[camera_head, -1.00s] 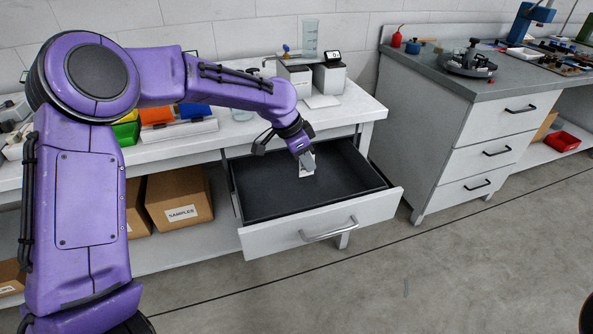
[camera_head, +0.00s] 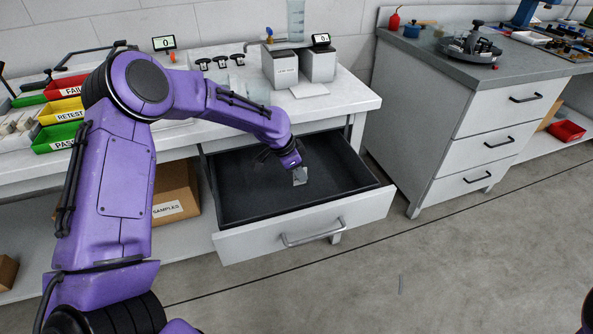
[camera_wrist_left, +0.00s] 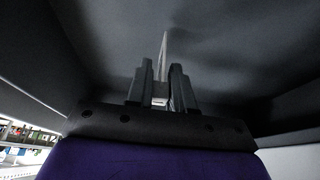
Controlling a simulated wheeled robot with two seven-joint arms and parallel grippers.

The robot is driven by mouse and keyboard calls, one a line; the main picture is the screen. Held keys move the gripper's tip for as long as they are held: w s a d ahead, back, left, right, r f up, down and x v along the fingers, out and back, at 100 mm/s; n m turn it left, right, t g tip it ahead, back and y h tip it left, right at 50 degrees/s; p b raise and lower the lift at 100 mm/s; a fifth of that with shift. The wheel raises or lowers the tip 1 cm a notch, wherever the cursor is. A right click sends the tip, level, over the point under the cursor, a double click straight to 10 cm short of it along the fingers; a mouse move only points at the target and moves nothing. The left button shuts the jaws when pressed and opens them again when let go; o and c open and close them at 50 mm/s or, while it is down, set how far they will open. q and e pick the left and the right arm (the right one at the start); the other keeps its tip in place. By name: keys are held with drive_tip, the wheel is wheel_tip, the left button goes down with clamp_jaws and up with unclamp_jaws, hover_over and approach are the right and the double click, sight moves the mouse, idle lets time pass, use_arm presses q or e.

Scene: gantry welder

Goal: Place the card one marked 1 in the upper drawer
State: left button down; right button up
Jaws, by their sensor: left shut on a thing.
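The open upper drawer (camera_head: 238,243) has a dark inner floor and a white front with a metal handle. My left gripper (camera_head: 297,169) reaches down into it from the left. It is shut on the card (camera_head: 300,178), a small pale piece held inside the drawer's space. In the left wrist view the card (camera_wrist_left: 163,52) stands edge-on between the two dark fingers (camera_wrist_left: 160,88), above or against the dark drawer floor. I cannot tell if it touches the floor. The mark on the card cannot be read. My right gripper is not in view.
The white bench (camera_head: 345,97) above the drawer carries two grey boxes, a clear cylinder and coloured bins labelled FAIL, RETEST and PASS. A grey cabinet (camera_head: 420,130) stands to the right. A cardboard box (camera_head: 176,192) sits below. The drawer's right side is empty.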

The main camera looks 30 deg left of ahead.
use_arm(q)
drive_tip(key=shift+w+a+f, duration=0.3)
drive_tip(key=shift+w+a, duration=0.05)
drive_tip(key=shift+a, duration=0.15)
drive_tip(key=shift+w+a+f, duration=0.25)
drive_tip(key=shift+w+a, duration=0.05)
drive_tip(key=shift+a, duration=0.15)
drive_tip(key=shift+f, duration=0.15)
drive_tip(key=shift+d, duration=0.1)
drive_tip(key=c, duration=1)
unclamp_jaws()
